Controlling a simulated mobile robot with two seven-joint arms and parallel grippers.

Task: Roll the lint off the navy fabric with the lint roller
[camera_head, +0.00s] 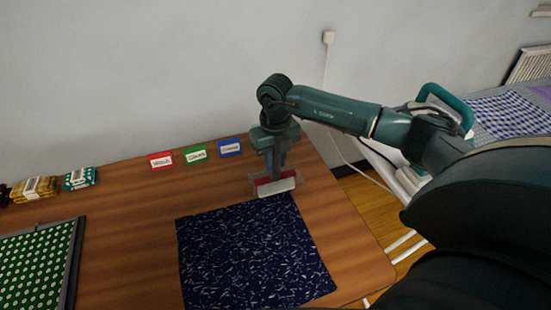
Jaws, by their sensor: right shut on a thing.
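The navy fabric (250,255) lies flat on the wooden table and is covered with many pale lint specks. The lint roller (276,187) has a white roll and some red on it, and it is at the fabric's far edge. I cannot tell whether the roll touches the cloth. My right gripper (274,170) points down from above and is shut on the lint roller; the fingers partly hide its handle. My left gripper is not in view.
Red (161,160), green (194,153) and blue (230,147) labelled cards stand along the table's back edge. Folded yellow (36,188) and teal (81,178) bundles lie at the back left. A green dotted board (36,268) is at the left. An ironing board (500,115) stands at the right.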

